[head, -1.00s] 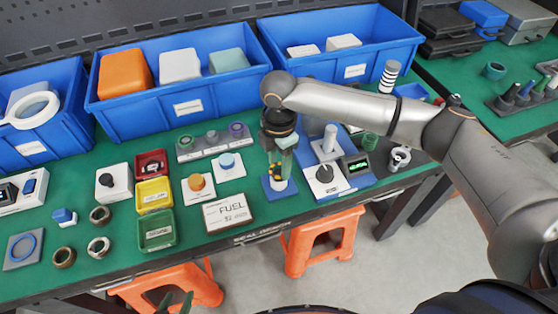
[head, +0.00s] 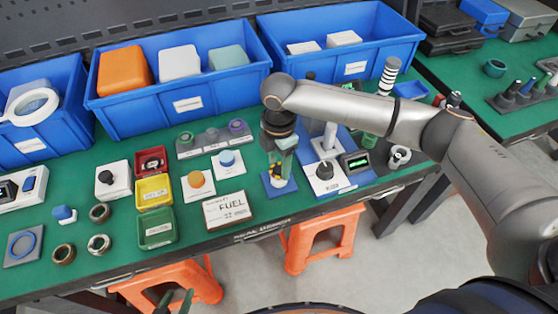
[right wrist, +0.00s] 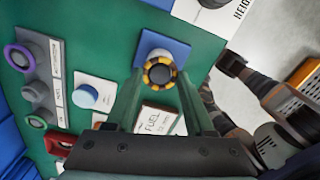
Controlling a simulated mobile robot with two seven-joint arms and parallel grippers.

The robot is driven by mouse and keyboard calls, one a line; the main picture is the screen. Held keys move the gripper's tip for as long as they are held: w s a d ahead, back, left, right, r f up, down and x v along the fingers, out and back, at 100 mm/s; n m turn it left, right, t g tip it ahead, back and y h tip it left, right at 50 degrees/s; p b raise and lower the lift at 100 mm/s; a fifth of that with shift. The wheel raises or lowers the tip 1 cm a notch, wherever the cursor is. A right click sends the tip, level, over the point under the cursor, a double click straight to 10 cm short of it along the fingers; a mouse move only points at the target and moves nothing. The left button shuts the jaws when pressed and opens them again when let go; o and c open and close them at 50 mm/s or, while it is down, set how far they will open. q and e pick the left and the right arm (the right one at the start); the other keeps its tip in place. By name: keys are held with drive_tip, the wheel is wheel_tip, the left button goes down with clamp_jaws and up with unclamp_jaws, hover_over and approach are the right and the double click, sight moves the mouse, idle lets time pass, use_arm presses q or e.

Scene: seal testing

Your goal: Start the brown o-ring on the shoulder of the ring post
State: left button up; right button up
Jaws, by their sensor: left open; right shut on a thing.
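The ring post stands on a blue square base (head: 289,187), which also shows in the right wrist view (right wrist: 178,50). A dark round top with a yellow-and-black band (right wrist: 159,70) faces that camera. My right gripper (head: 279,170) points down over the post, its greenish fingers on either side of the band in the right wrist view (right wrist: 160,88). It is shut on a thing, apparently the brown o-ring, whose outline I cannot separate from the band. Whether it touches the shoulder is unclear. My left gripper (head: 175,300) is open and empty at the bottom edge, away from the bench.
A FUEL box (head: 227,209) lies left of the post. A blue fixture with a dial (head: 325,175) stands close on its right. Several ring-shaped parts (head: 98,244) lie at the left. Blue bins (head: 190,105) line the back. Green bench surface is free between the ring parts and the trays.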

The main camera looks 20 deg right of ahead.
drive_tip(key=shift+f, duration=0.15)
drive_tip(key=o, duration=1.1)
drive_tip(key=shift+c, duration=0.2)
wheel_tip(320, 180, up, 5)
drive_tip(key=p, duration=0.5)
drive_tip(key=shift+p, duration=0.35)
drive_tip(key=shift+r, duration=1.05)
